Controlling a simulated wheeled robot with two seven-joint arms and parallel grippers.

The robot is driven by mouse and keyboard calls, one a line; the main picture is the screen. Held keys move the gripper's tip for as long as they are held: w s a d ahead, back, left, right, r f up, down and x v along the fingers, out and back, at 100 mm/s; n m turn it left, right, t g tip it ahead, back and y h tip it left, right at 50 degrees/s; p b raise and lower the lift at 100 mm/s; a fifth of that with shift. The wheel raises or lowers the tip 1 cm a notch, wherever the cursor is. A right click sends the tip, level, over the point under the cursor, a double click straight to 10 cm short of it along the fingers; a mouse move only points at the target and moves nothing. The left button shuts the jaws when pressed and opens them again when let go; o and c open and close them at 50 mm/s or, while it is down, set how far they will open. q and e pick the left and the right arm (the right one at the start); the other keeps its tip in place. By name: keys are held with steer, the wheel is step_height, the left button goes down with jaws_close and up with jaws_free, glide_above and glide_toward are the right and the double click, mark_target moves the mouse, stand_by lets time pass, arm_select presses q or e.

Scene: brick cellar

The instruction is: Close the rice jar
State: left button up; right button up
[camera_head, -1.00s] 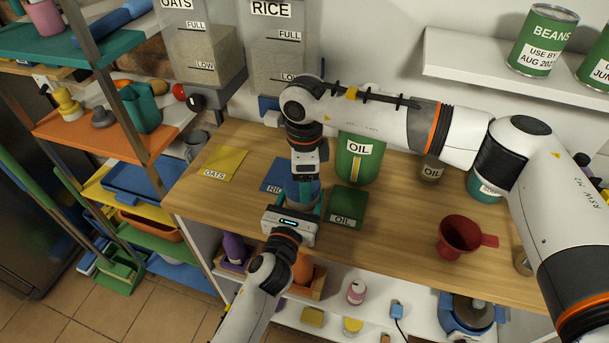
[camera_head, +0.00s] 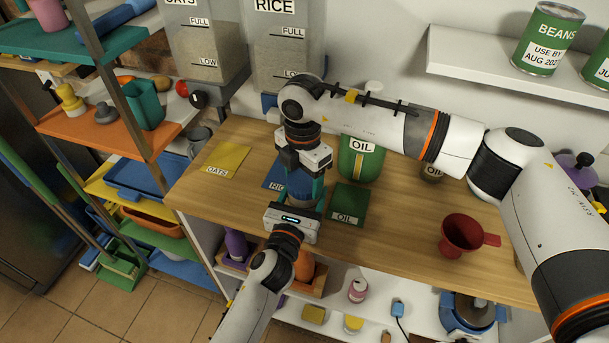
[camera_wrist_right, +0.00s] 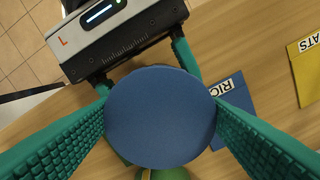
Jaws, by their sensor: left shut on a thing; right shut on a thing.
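The rice jar (camera_head: 300,190) stands on the wooden counter, mostly hidden between my two grippers. Its round blue lid (camera_wrist_right: 160,117) fills the middle of the right wrist view and covers the jar from above. My right gripper (camera_head: 302,180) points straight down over the jar and is shut on the lid, with a green finger on either side. My left gripper (camera_head: 298,202) comes from the front and is shut on the jar body below; it also shows in the right wrist view (camera_wrist_right: 145,75). Whether the lid is seated tight cannot be seen.
A blue RICE mat (camera_head: 274,178) lies beside the jar, a yellow OATS mat (camera_head: 225,160) to the left, and a green OIL mat (camera_head: 348,204) to the right. A green OIL jar (camera_head: 360,162) stands behind. A red funnel (camera_head: 462,234) sits at the right.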

arm_select(q)
steer(key=shift+f, duration=0.1)
arm_select(e)
steer(key=m, duration=0.6)
steer(key=shift+w, duration=0.15)
steer(key=o, duration=1)
step_height(320, 180, up, 12)
arm_select(q)
steer(key=o, duration=2)
steer(key=shift+c, duration=0.2)
